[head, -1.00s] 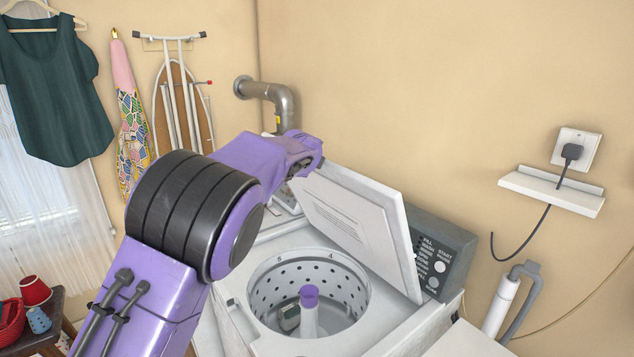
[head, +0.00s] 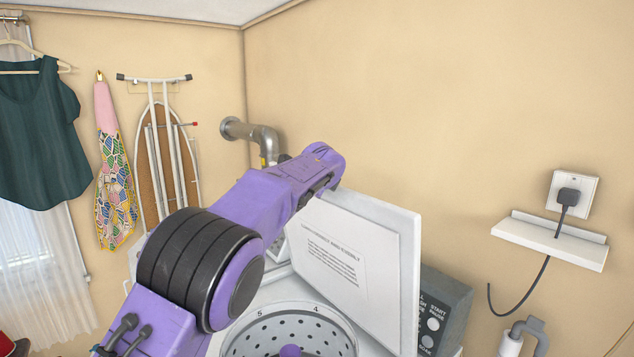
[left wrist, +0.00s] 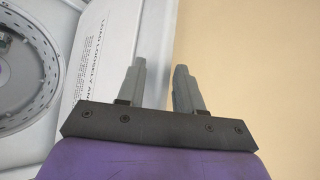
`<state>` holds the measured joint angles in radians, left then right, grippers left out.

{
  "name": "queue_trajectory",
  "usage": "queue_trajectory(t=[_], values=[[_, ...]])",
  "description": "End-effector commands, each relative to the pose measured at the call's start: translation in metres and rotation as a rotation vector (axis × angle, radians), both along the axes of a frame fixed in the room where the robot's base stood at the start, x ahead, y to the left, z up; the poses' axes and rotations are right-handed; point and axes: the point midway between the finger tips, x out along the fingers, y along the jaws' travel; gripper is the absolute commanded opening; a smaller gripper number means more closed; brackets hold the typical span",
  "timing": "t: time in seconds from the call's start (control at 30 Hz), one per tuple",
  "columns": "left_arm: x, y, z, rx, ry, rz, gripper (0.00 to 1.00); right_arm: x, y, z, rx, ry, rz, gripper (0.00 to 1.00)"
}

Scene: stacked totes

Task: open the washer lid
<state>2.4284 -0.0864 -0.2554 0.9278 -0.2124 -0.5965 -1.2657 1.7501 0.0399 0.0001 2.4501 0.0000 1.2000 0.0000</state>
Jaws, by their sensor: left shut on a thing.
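The washer lid (head: 375,240) is a white panel with printed text on its inner face. It stands raised and steeply tilted above the washer, and it also shows in the left wrist view (left wrist: 98,70). My left gripper (left wrist: 159,75) is shut on the lid's edge, with one finger on each side of it. In the head view my left gripper (head: 322,187) is at the lid's upper left corner, its fingertips mostly hidden. The washer tub (head: 262,340) shows uncovered below the lid, with a perforated rim. My right gripper is not in view.
The control panel (head: 445,308) is behind the lid at the right. A metal pipe (head: 262,138) comes out of the wall behind my gripper. A white shelf (head: 550,243) with a plug and cord is on the right wall. An ironing board (head: 165,150) hangs at the left.

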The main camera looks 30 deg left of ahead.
Motion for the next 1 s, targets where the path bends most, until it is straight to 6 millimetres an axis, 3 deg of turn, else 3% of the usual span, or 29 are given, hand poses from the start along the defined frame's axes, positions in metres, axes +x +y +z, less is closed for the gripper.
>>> queue_trajectory(t=[0.03, 0.07, 0.1, 0.53, 0.8, 1.0], values=[[0.001, -0.003, -0.008, -0.007, 0.009, -0.003, 0.00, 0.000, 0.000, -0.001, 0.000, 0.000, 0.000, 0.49], [0.001, -0.003, -0.008, -0.008, 0.009, -0.004, 0.45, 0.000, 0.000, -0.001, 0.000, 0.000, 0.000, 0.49], [0.001, -0.003, -0.008, -0.008, 0.009, -0.004, 0.49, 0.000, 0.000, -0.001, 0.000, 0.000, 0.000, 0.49], [-0.005, -0.002, -0.002, -0.004, 0.001, 0.001, 0.49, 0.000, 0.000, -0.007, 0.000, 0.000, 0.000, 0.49], [-0.053, -0.028, 0.022, -0.005, -0.001, -0.001, 0.49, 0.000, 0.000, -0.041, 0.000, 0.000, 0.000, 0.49], [-0.077, -0.041, 0.037, -0.004, 0.004, 0.001, 0.49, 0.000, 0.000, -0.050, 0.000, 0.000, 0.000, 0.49]])
